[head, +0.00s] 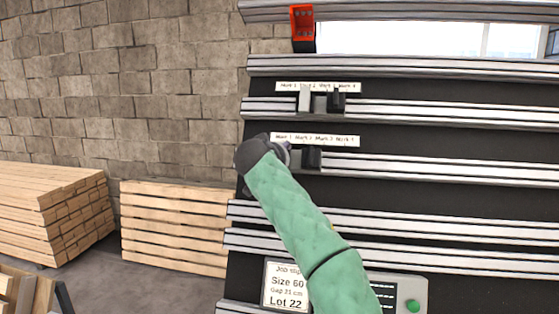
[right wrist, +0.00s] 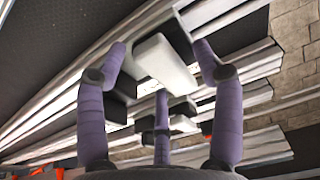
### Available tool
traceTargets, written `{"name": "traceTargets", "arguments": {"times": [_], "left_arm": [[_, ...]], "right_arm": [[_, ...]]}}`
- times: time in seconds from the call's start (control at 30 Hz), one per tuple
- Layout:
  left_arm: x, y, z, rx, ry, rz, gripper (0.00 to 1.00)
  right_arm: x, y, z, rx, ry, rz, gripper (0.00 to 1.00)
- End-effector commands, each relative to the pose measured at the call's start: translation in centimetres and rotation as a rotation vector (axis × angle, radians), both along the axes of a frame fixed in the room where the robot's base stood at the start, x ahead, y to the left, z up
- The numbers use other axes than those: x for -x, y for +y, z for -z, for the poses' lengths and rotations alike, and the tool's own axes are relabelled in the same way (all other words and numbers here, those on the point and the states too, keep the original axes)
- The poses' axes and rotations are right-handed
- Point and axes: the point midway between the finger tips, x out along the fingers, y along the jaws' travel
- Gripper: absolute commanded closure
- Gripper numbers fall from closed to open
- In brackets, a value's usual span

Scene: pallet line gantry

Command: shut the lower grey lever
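A light grey lever block (right wrist: 165,62) shows close up in the right wrist view, between the fingers of my right gripper (right wrist: 160,52). The purple fingers are spread on either side of it, with small gaps; I cannot tell whether one touches. In the head view my right gripper (head: 262,154) is at the left end of the lower clamp on the lower rail (head: 385,167). It hides most of the lower grey lever there. A black block (head: 312,157) of that clamp shows just right of it. My left gripper is not in view.
The upper rail carries a similar clamp with an upright grey lever (head: 304,99) and a black block (head: 338,101). Label strips (head: 316,140) sit above the clamps. An orange-red holder (head: 302,28) is at the top. A job slip (head: 286,287) and a panel with a green button (head: 413,306) are below.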

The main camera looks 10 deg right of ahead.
Motion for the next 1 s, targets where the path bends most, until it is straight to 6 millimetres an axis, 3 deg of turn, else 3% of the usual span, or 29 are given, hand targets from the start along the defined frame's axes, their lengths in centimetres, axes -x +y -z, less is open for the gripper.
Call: {"name": "traceTargets", "arguments": {"times": [0.37,1.0], "left_arm": [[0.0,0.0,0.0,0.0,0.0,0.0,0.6],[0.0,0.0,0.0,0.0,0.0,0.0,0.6]], "right_arm": [[1.1,0.4,-0.5,0.0,-0.001,-0.001,0.33],[9.9,4.2,-3.1,0.0,-0.001,-0.001,0.33]]}}
